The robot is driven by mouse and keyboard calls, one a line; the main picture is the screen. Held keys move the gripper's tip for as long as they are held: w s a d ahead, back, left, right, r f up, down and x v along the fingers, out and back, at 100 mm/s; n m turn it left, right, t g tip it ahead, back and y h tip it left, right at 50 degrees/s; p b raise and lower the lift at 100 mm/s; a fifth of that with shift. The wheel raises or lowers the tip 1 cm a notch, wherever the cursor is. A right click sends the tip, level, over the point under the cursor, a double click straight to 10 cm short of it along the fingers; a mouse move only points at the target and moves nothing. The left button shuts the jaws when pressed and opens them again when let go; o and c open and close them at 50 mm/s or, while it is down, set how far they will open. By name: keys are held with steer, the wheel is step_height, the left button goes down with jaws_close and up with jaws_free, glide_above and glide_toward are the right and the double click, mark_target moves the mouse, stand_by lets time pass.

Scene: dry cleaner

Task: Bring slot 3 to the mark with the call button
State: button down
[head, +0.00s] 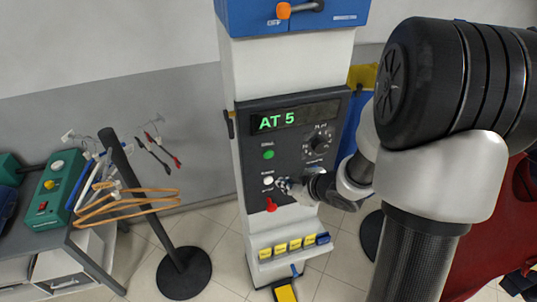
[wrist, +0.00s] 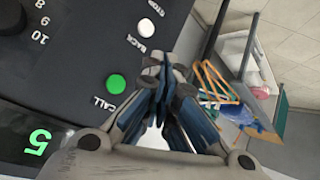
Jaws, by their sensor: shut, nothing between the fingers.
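The control panel (head: 245,160) is on the front of a white column, and its lit display (head: 290,118) reads "AT 5". The green call button (head: 268,154) sits below the display; in the wrist view the green button (wrist: 116,83) is beside the word CALL. A white button (head: 267,181) is below it, and it shows in the wrist view (wrist: 145,27) near the words BACK and STOP. My gripper (head: 283,185) is shut and empty in front of the panel, just right of the white button. Its fingers (wrist: 157,65) point between the two buttons in the wrist view; contact cannot be told.
Yellow tags (head: 280,249) line a ledge below. A post with wooden hangers (head: 125,205) and a table with a green box (head: 52,190) stand left.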

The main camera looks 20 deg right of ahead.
steer(key=w+p, duration=0.2)
steer(key=w, duration=0.6)
steer(key=shift+w, duration=0.3)
steer(key=shift+w, duration=0.15)
stand_by(1.1)
steer(key=shift+w+p, duration=0.3)
steer(key=shift+w+p, duration=0.3)
steer(key=shift+w, duration=0.1)
stand_by(0.7)
steer(key=shift+s, duration=0.85)
steer(key=shift+s+b, duration=0.75)
steer(key=shift+s, duration=1.75)
